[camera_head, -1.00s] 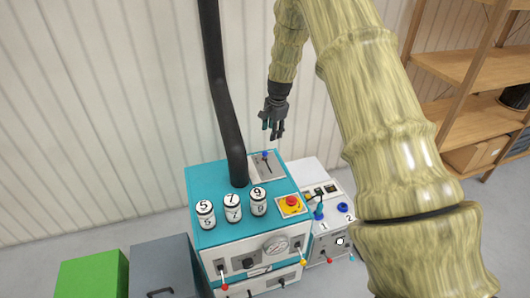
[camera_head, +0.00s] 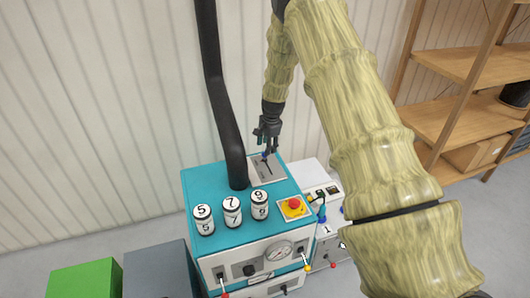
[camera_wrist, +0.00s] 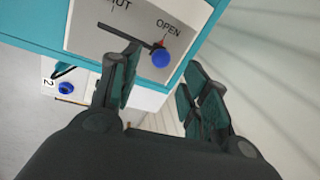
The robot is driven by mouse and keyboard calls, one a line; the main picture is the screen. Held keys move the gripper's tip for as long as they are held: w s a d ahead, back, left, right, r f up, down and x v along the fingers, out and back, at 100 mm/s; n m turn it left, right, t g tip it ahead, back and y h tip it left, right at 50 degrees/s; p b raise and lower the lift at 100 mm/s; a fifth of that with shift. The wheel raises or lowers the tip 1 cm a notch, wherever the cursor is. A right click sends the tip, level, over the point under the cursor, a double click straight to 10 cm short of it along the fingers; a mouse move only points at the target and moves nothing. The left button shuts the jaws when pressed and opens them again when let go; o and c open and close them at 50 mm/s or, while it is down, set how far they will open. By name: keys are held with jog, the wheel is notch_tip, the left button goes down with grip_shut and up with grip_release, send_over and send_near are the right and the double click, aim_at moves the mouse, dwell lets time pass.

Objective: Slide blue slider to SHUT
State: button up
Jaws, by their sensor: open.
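The blue slider knob (camera_wrist: 162,59) sits at the OPEN end of a dark slot on a grey plate (camera_wrist: 84,34) in the wrist view. The plate's other label, at the left, is partly cut off and reads "UT". In the head view the slider plate (camera_head: 268,172) lies on the back right of the teal machine top, and the blue knob (camera_head: 264,156) shows just under the fingers. My gripper (camera_wrist: 160,92) is open, with its fingers on either side below the knob in the wrist view. It also shows over the plate in the head view (camera_head: 267,143). Contact cannot be told.
The teal machine (camera_head: 228,235) carries several number drums, a red button (camera_head: 293,204) and a thick black hose (camera_head: 220,95) left of my gripper. A white control box (camera_head: 324,190) stands at the right. A ribbed wall is behind and wooden shelves (camera_head: 465,100) stand at the right.

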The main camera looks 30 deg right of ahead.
jog(key=shift+w+f, duration=0.25)
jog(key=shift+f, duration=0.95)
jog(key=shift+w+f, duration=0.25)
jog(key=shift+f, duration=0.9)
jog(key=shift+c, duration=0.3)
jog(key=shift+a, duration=0.1)
grip_shut()
